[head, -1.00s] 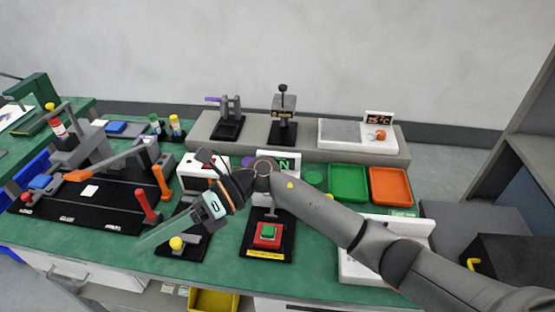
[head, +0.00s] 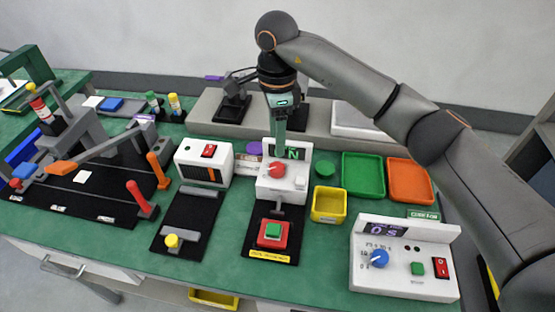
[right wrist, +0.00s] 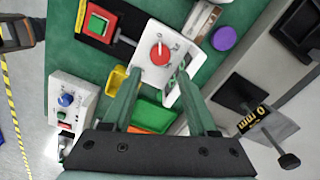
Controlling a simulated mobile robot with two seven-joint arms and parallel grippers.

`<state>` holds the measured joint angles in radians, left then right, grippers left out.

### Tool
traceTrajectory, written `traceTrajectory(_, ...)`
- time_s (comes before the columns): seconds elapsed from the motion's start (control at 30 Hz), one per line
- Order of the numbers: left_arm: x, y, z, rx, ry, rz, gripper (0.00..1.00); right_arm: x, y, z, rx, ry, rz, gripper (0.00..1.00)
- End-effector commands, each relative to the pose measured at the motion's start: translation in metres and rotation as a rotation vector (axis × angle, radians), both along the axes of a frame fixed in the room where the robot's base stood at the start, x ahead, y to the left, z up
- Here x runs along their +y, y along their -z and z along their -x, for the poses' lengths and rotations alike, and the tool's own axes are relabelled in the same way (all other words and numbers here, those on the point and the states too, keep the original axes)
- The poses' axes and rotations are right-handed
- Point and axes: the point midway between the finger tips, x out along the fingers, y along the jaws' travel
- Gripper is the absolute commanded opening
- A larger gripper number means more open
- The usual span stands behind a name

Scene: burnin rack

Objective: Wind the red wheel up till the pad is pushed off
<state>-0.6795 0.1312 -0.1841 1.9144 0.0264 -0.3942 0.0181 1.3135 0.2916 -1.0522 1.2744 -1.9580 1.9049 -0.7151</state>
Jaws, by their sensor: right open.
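The red wheel (head: 276,170) is a round red knob on the white box (head: 297,184) with an N display. It also shows in the right wrist view (right wrist: 160,54). My right gripper (head: 279,153) points down just behind the wheel in the head view. In the right wrist view its two fingers are open and empty, with the wheel showing between and beyond the tips. A rod runs forward from the box to a red block (head: 262,242) with a green square (head: 272,231) on top. I cannot tell which piece is the pad. My left gripper does not show.
A white heater-like box (head: 204,162) stands left of the wheel's box. A yellow bin (head: 328,204), a green tray (head: 362,175) and an orange tray (head: 410,180) lie to the right. A control box (head: 405,258) stands front right.

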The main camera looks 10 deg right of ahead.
Motion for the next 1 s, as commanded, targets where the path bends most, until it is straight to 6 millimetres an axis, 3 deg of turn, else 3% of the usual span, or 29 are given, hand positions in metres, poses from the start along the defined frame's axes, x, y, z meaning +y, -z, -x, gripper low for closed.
traceTrajectory(0.2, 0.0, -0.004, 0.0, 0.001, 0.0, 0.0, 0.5, 0.0, 0.046, 0.001, 0.006, -0.001, -0.002, 0.59)
traceTrajectory(0.4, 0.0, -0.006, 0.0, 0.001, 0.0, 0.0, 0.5, 0.0, 0.075, 0.001, 0.004, 0.0, -0.003, 0.59)
traceTrajectory(0.83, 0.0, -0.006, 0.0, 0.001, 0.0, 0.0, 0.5, 0.001, 0.085, 0.0, 0.001, -0.001, -0.003, 0.59)
traceTrajectory(1.0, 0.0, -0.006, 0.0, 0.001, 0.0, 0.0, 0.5, 0.001, 0.085, 0.0, 0.001, -0.001, -0.003, 0.41)
